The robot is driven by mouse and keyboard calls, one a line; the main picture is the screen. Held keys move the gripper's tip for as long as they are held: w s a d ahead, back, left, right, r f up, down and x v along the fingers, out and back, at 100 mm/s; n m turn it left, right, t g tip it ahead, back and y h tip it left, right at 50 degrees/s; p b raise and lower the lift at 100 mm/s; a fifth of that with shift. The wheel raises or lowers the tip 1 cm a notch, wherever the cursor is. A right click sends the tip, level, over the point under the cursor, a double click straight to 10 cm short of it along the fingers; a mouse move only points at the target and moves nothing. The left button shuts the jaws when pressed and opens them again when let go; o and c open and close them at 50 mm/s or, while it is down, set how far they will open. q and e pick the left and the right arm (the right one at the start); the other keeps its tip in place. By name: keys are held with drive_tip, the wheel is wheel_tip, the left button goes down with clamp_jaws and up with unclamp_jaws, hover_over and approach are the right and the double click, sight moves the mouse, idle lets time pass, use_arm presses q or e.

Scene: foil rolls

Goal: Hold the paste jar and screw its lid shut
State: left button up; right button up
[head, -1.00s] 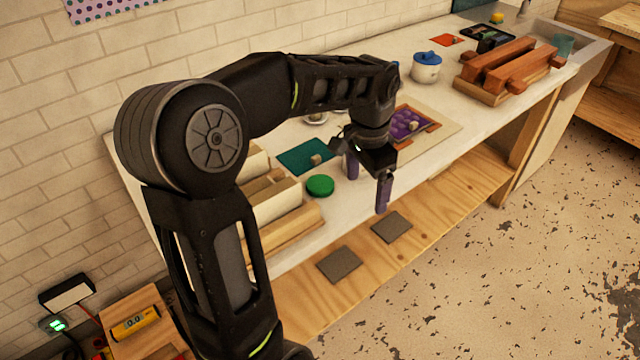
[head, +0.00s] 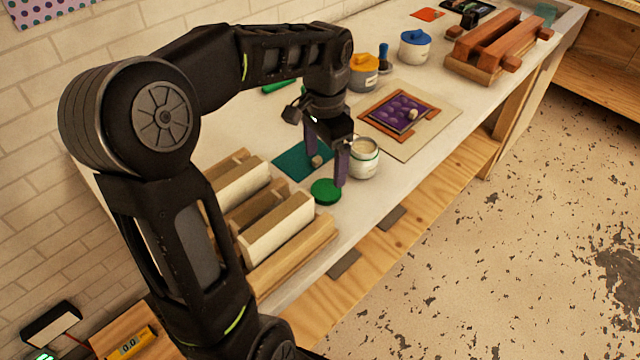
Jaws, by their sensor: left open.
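An open white jar (head: 364,160) with a green band stands upright on the bench, apparently the paste jar; part of it is hidden behind my left gripper. A round green lid (head: 326,191) lies flat on the bench, in front and to the left of the jar and off it. My left gripper (head: 327,168) points down, open, its two purple fingers apart with nothing seen between them. Its nearer finger overlaps the jar's left edge in the picture; I cannot tell whether they touch. My right gripper is not in view.
A teal mat (head: 292,165) lies behind the lid. A purple framed panel (head: 398,110), a yellow-lidded jar (head: 364,72), a blue-lidded jar (head: 415,46) and a red-brown wooden press (head: 490,45) stand farther back.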

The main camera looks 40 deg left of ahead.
sight(325, 190)
use_arm(q)
drive_tip(key=shift+f, duration=1.3)
drive_tip(key=shift+f+p, duration=0.75)
drive_tip(key=shift+f, duration=1.9)
drive_tip(key=c, duration=1.4)
drive_tip(key=shift+r, duration=0.15)
wheel_tip(325, 190, up, 10)
drive_tip(key=b, duration=0.1)
